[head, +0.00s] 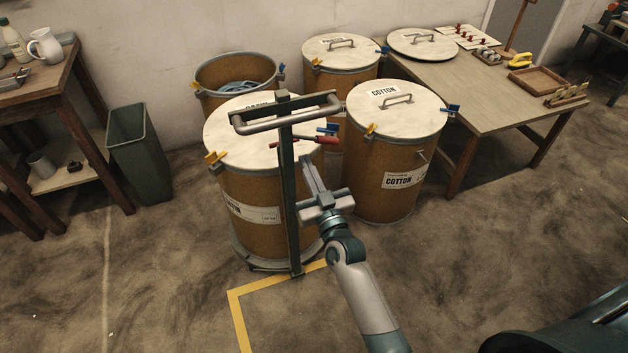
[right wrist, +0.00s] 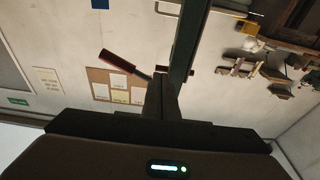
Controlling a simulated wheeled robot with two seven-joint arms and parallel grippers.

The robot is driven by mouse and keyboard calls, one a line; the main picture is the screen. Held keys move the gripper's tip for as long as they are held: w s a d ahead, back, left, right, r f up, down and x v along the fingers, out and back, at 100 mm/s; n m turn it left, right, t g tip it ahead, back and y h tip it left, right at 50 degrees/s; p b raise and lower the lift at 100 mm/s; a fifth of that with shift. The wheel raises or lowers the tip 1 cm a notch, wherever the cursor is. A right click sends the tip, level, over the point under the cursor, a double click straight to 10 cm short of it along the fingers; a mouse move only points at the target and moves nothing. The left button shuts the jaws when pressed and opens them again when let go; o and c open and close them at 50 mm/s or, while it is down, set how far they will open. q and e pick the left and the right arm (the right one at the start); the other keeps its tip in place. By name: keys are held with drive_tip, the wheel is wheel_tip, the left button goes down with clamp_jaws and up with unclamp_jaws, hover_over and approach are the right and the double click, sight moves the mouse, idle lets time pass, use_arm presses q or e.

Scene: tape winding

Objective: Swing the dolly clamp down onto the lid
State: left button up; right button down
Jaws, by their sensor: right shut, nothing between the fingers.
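The dolly (head: 287,205) has a dark green upright and a grey crossbar handle, and stands against the front left drum (head: 245,190). That drum has a pale round lid (head: 225,140), partly hidden by the dolly. The clamp's red handle (head: 322,140) sticks out to the right of the upright near its top. It also shows in the right wrist view (right wrist: 118,62), tilted and left of the upright. My right gripper (head: 307,160) is shut and empty, with its tips beside the upright just below the red handle. I cannot tell whether they touch it. My left gripper is out of view.
A lidded COTTON drum (head: 390,160) stands close on the right, with another lidded drum (head: 340,65) and an open drum (head: 235,75) behind. A wooden table (head: 480,95) is at the right, a green bin (head: 140,150) at the left. Floor in front is clear.

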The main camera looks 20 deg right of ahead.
sight(296, 141)
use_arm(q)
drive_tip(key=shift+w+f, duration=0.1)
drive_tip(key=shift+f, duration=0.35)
use_arm(e)
drive_tip(key=w, duration=0.2)
drive_tip(key=w+r, duration=0.1)
drive_tip(key=w, duration=0.1)
drive_tip(key=shift+w, duration=0.2)
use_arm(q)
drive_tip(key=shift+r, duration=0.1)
use_arm(e)
drive_tip(key=shift+w+r+p, duration=0.15)
drive_tip(key=shift+r+p, duration=0.05)
drive_tip(key=shift+p, duration=0.55)
drive_tip(key=shift+w+r+g+p, duration=0.15)
drive_tip(key=shift+w+g+p, duration=0.2)
drive_tip(key=shift+p, duration=0.8)
drive_tip(key=shift+w+g+p, duration=0.1)
drive_tip(key=shift+g+p, duration=0.25)
drive_tip(key=shift+p, duration=0.75)
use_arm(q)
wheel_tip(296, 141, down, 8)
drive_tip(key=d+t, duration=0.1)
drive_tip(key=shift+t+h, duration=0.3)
